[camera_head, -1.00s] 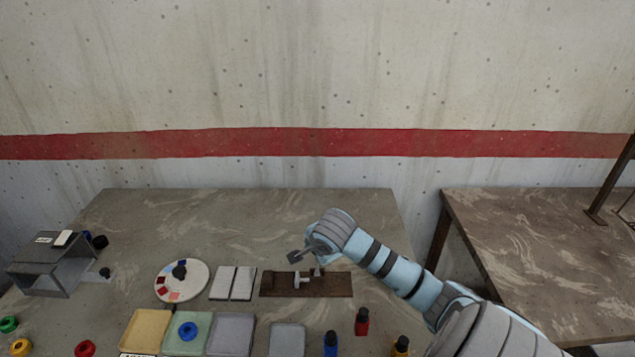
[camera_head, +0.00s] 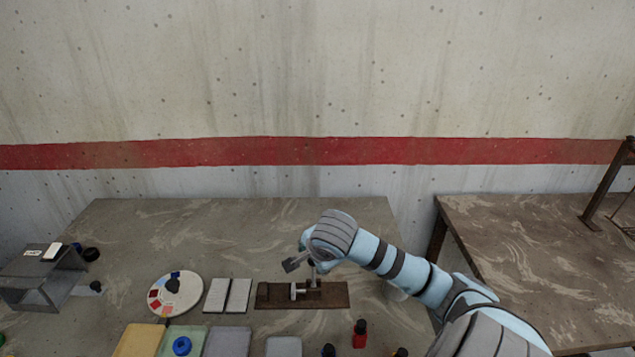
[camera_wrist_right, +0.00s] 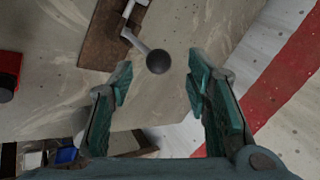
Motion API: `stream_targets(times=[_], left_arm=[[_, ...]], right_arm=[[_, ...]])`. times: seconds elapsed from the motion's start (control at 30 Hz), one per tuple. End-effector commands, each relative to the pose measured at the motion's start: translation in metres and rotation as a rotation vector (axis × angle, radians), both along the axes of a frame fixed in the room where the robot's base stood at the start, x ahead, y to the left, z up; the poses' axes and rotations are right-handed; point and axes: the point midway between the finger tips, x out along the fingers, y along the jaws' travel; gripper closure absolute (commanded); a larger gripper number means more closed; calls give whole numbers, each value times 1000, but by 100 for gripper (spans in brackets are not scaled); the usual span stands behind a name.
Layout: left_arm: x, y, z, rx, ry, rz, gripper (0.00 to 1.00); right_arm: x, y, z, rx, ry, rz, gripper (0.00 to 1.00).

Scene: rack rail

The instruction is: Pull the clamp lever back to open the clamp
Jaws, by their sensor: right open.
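The clamp (camera_head: 302,288) is a small light-grey metal piece on a dark brown board. In the right wrist view its lever (camera_wrist_right: 134,39) is a thin bar that ends in a dark round knob (camera_wrist_right: 158,61). My right gripper (camera_head: 294,262) is over the board in the head view. In the right wrist view the right gripper (camera_wrist_right: 158,80) is open, with its green-padded fingers on either side of the knob's line. The knob shows just past the fingertips, and the fingers look apart from it. My left gripper is not in view.
The brown board (camera_head: 335,296) lies on the table. Two light blocks (camera_head: 228,295) and a round palette (camera_head: 177,294) are to its left. A red bottle (camera_head: 360,335) stands in front of it. The table's back is clear.

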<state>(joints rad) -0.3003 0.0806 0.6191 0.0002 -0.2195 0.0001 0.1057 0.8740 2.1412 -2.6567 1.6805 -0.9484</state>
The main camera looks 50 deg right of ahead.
Motion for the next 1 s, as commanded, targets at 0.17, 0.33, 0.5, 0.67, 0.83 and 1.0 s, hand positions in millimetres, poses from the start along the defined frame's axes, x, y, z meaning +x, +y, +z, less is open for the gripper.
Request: stream_targets(times=[0.17,0.33,0.5,0.67,0.83,1.0], left_arm=[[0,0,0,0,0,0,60],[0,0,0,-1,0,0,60],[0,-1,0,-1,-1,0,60],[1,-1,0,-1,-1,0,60],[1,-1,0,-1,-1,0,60],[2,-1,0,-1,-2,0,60]], right_arm=[[-21,14,39,-6,-4,3,56],[-31,20,54,-1,-1,-1,56],[-32,21,55,0,0,-1,56],[-32,21,55,0,0,-1,56],[-31,21,55,0,0,-1,56],[-30,21,55,0,-1,2,56]])
